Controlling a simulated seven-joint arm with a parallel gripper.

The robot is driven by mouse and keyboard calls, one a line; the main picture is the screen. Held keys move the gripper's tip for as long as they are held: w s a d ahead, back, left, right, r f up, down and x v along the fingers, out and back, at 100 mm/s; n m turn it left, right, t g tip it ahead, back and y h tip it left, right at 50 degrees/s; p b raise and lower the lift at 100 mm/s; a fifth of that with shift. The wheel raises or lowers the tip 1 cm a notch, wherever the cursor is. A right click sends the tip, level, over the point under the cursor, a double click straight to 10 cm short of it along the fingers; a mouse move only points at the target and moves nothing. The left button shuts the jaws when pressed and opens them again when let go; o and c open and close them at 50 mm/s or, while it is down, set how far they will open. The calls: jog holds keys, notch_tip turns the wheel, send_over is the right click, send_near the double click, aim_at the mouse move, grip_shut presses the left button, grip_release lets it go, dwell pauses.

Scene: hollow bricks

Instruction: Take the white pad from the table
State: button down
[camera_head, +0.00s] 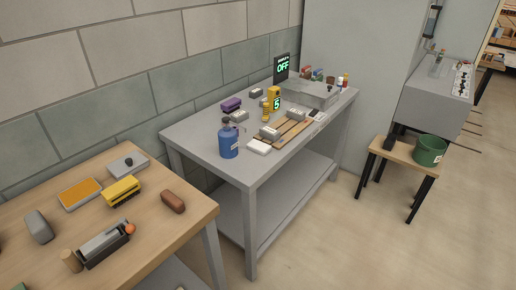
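A small flat white pad (259,147) lies near the front edge of the grey table (202,150). It is to the right of a blue bottle-like container (228,142) and at the near left end of a slatted wooden pallet (296,129). Nothing visibly covers it. My gripper is not in view.
Grey blocks (269,132) rest on or by the pallet. A yellow device (273,96), a purple block (231,104) and a dark OFF display (282,68) stand further back. A cluttered wooden table (150,222) is at near left. A stool holds a green bucket (429,151). The right floor is largely clear.

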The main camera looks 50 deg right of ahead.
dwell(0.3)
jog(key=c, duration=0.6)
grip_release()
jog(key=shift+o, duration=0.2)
